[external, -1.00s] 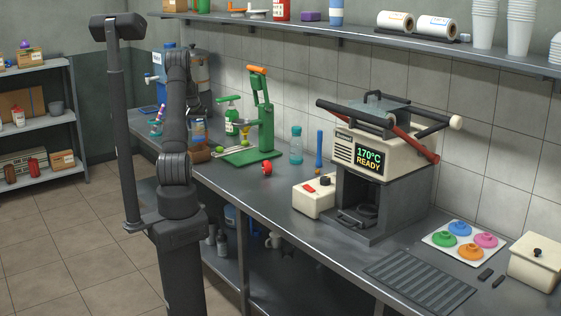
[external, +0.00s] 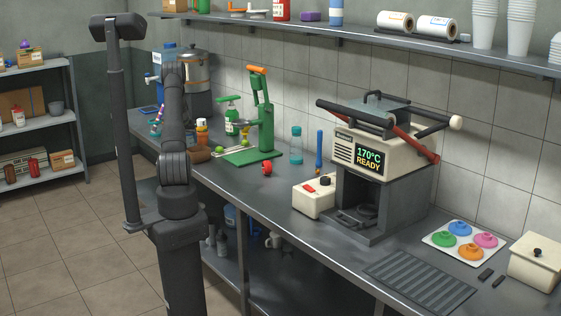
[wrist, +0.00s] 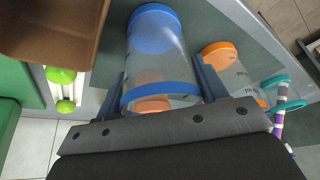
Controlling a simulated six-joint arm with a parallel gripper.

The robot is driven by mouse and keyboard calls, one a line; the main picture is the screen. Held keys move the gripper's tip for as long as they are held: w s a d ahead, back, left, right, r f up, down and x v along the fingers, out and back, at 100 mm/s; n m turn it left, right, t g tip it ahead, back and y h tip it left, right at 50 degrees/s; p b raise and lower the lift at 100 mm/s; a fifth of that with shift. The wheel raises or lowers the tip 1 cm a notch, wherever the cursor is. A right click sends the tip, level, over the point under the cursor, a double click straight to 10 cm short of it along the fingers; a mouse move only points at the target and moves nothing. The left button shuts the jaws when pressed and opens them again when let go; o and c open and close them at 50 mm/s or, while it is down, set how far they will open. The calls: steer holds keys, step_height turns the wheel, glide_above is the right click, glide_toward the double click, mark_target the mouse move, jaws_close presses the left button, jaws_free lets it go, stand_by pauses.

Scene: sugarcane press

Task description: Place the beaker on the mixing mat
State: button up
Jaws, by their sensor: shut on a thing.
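In the wrist view, a clear beaker (wrist: 158,68) with blue bands at both ends sits between the two fingers of my gripper (wrist: 160,84). My gripper is shut on its sides. A dark grey-green flat area (wrist: 205,28) shows behind the beaker; I cannot tell whether it is the mixing mat or whether the beaker touches it. In the external view my own arm hides the gripper and the beaker.
A clear container with an orange lid (wrist: 222,54) stands close beside the beaker, near a teal-handled striped object (wrist: 279,112). A brown box-like object (wrist: 52,28) is on the other side.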

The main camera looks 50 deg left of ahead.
steer(key=shift+f, duration=0.1)
steer(key=o, duration=1)
steer(key=shift+r, duration=0.45)
steer(key=v, duration=1.1)
steer(key=shift+s+d+r, duration=0.1)
steer(key=shift+s, duration=0.05)
